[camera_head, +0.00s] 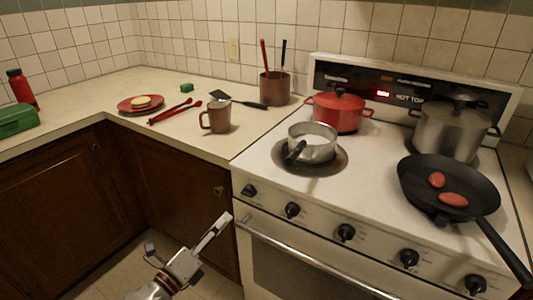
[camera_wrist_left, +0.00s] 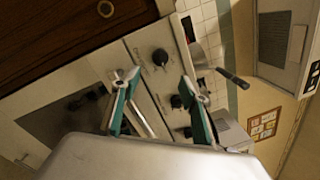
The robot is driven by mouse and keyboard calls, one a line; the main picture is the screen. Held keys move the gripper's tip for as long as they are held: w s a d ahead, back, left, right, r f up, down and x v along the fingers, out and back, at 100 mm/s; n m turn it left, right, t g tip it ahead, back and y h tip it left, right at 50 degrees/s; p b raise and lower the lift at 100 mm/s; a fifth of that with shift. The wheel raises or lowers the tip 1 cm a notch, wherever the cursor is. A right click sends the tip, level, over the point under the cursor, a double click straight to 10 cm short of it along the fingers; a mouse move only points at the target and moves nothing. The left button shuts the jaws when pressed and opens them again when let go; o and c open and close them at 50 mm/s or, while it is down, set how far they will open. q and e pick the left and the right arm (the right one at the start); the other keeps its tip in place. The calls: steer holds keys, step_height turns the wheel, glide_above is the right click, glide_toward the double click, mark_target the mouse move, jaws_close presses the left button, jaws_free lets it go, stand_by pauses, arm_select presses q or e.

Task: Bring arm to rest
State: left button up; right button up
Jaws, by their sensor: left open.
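My left gripper (camera_head: 214,232) is low in front of the cabinets and the stove's left front corner in the head view, below counter height. In the left wrist view its two green-edged fingers (camera_wrist_left: 158,100) stand apart with nothing between them. The stove front with its knobs lies beyond the fingers in that view. My right gripper does not show in either view.
The stove (camera_head: 270,207) stands right of the arm, with an oven handle (camera_head: 310,262) jutting out. On it are a saucepan (camera_head: 312,148), red pot (camera_head: 338,113), steel pot (camera_head: 447,132) and skillet (camera_head: 420,182). A mug (camera_head: 219,117) stands near the counter edge. Floor is free at lower left.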

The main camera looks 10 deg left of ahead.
arm_select(q)
steer(key=s+d+f+n+g+y+p, duration=0.1)
steer(key=s+f+n+g+y, duration=0.1)
steer(key=s+f+n, duration=0.8)
steer(key=s+d+f+n+g+y+p, duration=0.1)
steer(key=s+f+n+g, duration=0.4)
steer(key=s+f+n, duration=0.5)
steer(key=s+d+n+p, duration=0.1)
steer(key=s+n, duration=0.1)
steer(key=n, duration=0.2)
steer(key=shift+d+f+y, duration=0.25)
steer(key=shift+d+y, duration=0.05)
steer(key=shift+y, duration=0.1)
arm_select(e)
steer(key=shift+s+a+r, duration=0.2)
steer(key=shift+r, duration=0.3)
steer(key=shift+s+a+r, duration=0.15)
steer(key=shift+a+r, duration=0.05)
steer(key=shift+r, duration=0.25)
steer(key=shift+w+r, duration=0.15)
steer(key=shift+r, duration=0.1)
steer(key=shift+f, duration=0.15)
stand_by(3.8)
